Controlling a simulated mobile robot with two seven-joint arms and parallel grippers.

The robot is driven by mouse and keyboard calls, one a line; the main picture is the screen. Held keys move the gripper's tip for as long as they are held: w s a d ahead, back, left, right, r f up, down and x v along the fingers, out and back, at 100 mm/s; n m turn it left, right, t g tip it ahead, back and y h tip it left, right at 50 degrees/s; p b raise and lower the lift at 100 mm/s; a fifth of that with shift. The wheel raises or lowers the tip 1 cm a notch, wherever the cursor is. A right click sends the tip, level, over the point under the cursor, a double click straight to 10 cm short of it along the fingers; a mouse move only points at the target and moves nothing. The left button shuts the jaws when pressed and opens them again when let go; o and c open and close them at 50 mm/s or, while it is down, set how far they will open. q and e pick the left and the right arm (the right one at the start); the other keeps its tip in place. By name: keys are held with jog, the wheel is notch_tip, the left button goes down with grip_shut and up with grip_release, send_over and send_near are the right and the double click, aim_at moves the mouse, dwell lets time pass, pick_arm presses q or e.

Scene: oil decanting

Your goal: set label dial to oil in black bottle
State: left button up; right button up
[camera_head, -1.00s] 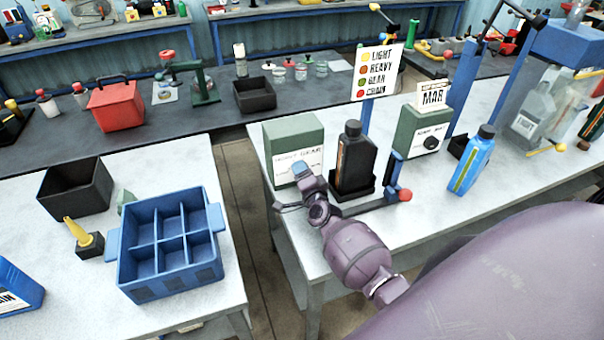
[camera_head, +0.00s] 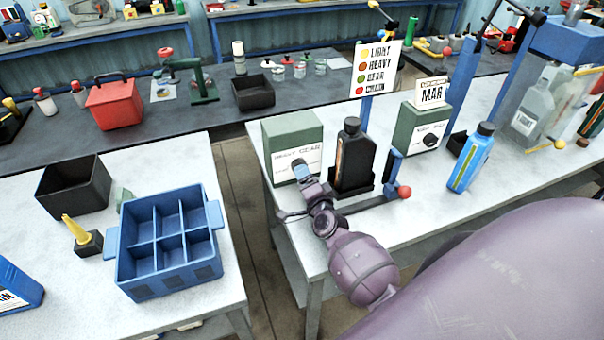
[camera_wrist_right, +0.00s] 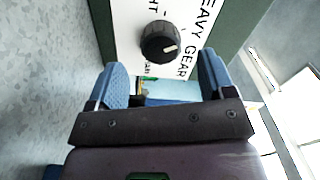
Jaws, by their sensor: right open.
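The black bottle (camera_head: 353,157) stands upright in a black holder on the right-hand white table. Left of it is the green label box (camera_head: 292,135) with a white face. In the right wrist view its black dial knob (camera_wrist_right: 160,43) shows, with a white mark pointing right toward the HEAVY and GEAR wording; the exact setting is hard to tell. My right gripper (camera_head: 302,172) is in front of this face, hiding the knob in the head view. In the wrist view its blue fingers (camera_wrist_right: 163,78) are open and empty, apart on either side just below the knob. My left gripper is not in view.
A lever with a red ball (camera_head: 404,192) lies right of the bottle holder. A sign (camera_head: 375,70) lists LIGHT, HEAVY, GEAR and a fourth line. Another green box (camera_head: 423,128) and a blue bottle (camera_head: 471,158) stand to the right. A blue divided crate (camera_head: 165,245) is left.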

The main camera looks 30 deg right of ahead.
jog(key=v, duration=0.6)
jog(key=shift+s, duration=0.4)
